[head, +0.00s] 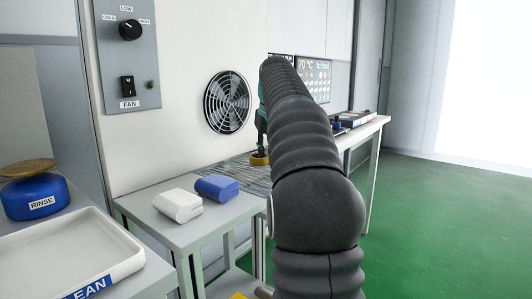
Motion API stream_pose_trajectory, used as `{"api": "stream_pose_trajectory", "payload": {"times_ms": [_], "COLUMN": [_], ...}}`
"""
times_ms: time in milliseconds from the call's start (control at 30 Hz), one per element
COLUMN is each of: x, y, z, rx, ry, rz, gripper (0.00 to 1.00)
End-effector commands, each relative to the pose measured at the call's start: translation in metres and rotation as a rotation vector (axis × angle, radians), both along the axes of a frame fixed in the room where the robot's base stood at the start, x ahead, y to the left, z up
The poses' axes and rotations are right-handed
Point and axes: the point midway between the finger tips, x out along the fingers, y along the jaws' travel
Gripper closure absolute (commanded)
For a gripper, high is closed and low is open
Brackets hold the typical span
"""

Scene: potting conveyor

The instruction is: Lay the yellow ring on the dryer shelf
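The yellow ring (259,160) is small in the head view, at the slatted grey dryer shelf (228,169) below the wall fan. My gripper (261,148) points down directly above the ring, its tips at or touching it. My arm covers much of the view beside it. I cannot tell whether the fingers are closed on the ring, or whether the ring rests on the slats or hangs just above them.
A white block (177,205) and a blue block (217,187) sit on the front table. A white CLEAN tray (70,250) and blue RINSE tub (34,197) stand left. The round fan (228,102) is behind the shelf. Green floor at right is clear.

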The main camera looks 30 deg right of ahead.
Motion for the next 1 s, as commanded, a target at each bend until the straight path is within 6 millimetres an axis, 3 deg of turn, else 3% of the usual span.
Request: {"api": "stream_pose_trajectory", "payload": {"times_ms": [467, 1000], "x": [-0.001, -0.034], "y": [0.000, 0.010], "z": [0.008, 0.099], "rx": [-0.001, 0.000], "ry": [-0.001, -0.001], "rz": [-0.001, 0.000], "gripper": [0.63, 0.63]}}
